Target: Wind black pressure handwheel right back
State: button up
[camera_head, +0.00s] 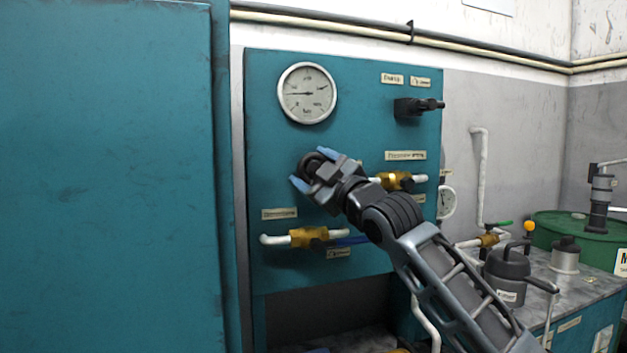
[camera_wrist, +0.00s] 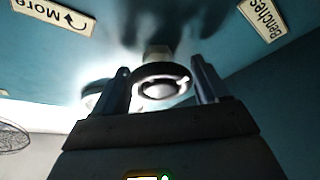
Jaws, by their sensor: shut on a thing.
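The black pressure handwheel (camera_head: 309,162) is a round knob on the teal panel, below the dial gauge. My gripper (camera_head: 313,169) reaches it from the lower right and is shut on it, with one blue fingertip on each side. The gripper and wrist hide part of the wheel in the head view. In the wrist view the handwheel (camera_wrist: 163,83) shows as a dark ring with a bright centre, between the two fingers of my gripper (camera_wrist: 162,84). A pale stem behind it meets the panel. The dial gauge (camera_head: 307,93) has its needle pointing left.
A black lever handle (camera_head: 418,107) sticks out at the panel's upper right. Brass valves (camera_head: 396,180) and (camera_head: 306,237) with white pipes sit close to my arm. A teal cabinet (camera_head: 110,180) stands close on the left. A bench with a dark canister (camera_head: 507,272) is at right.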

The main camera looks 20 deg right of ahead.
jog(key=shift+n+g+y+b, duration=0.4)
jog(key=shift+n+g, duration=0.2)
jog(key=shift+n, duration=0.8)
jog(key=o, duration=1)
jog(key=shift+c, duration=0.2)
jog(key=b+v, duration=0.1)
jog(key=v, duration=0.6)
jog(key=shift+s, duration=0.35)
jog(key=shift+d+f, duration=0.1)
